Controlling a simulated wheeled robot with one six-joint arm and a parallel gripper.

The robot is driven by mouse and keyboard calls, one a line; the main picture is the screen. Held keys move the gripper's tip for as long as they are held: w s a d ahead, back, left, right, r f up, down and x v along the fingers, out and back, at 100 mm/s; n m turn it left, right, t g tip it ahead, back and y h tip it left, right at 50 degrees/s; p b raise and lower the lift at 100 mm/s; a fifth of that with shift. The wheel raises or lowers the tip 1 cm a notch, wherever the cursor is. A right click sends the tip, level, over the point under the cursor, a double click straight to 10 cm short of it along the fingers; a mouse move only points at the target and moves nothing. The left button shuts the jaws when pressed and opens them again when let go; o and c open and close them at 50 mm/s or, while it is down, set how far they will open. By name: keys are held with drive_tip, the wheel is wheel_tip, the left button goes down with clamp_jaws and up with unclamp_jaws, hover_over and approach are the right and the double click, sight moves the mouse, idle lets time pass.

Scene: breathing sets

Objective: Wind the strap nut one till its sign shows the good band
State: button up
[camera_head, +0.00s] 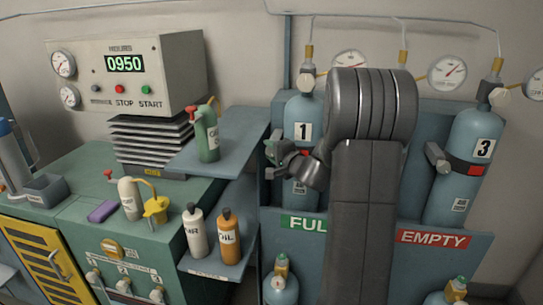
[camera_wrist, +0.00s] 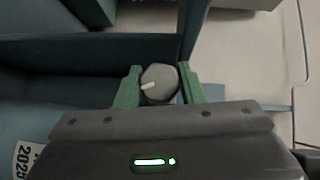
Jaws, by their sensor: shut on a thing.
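Cylinder 1 (camera_head: 299,112) is a blue gas bottle standing in the rack, with a white label "1". Strap nut one (camera_wrist: 158,84) is a grey round knob with a white mark, seen in the wrist view. My gripper (camera_wrist: 158,86) is shut on it, with one green finger on each side. In the head view my gripper (camera_head: 274,155) is at the left side of cylinder 1, where my arm and wrist hide the strap and most of the nut.
A blue shelf (camera_head: 236,145) with a green bottle (camera_head: 207,135) is close left of my gripper. Bottles stand on a lower shelf.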

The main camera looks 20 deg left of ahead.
drive_tip(key=shift+f+y+b, duration=0.3)
drive_tip(key=shift+b, duration=0.55)
drive_tip(key=shift+r+m+b, duration=0.3)
drive_tip(key=shift+b, duration=0.05)
drive_tip(key=o, duration=1)
drive_tip(key=b+v, duration=0.1)
drive_tip(key=v, duration=1.3)
drive_tip(key=shift+f+b, duration=0.15)
drive_tip(key=shift+b, duration=0.15)
